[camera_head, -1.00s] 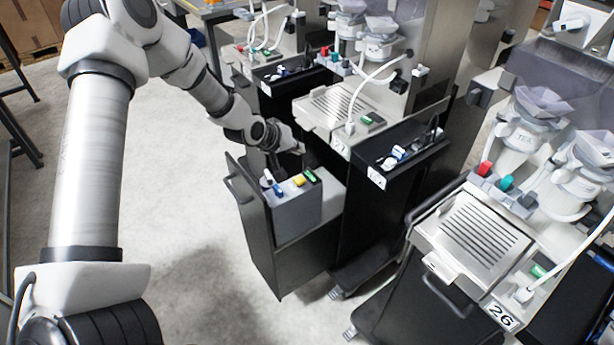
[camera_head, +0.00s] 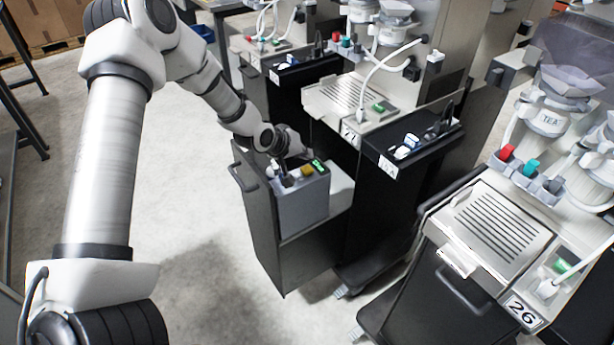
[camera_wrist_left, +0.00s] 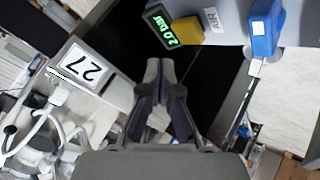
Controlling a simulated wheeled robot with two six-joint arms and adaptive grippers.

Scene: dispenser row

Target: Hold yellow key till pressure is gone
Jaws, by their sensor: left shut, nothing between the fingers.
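The yellow key (camera_head: 307,171) sits on top of a grey box (camera_head: 302,207) in the open black drawer (camera_head: 262,225). It also shows in the left wrist view (camera_wrist_left: 188,30), between a green-lit display (camera_wrist_left: 160,27) reading 2.0 bar and an AIR label (camera_wrist_left: 212,20). A blue fitting (camera_wrist_left: 265,28) is on the same box. My left gripper (camera_wrist_left: 160,66) is shut and empty, its tips apart from the yellow key in the wrist picture. In the head view the left gripper (camera_head: 284,170) is over the box's left part and hides the blue fitting. My right gripper is not in view.
The dispenser marked 27 (camera_head: 352,100) stands behind the drawer. A black shelf (camera_head: 420,150) is to the right, and the dispenser marked 26 (camera_head: 500,235) stands farther right. Clear floor (camera_head: 190,235) lies to the left.

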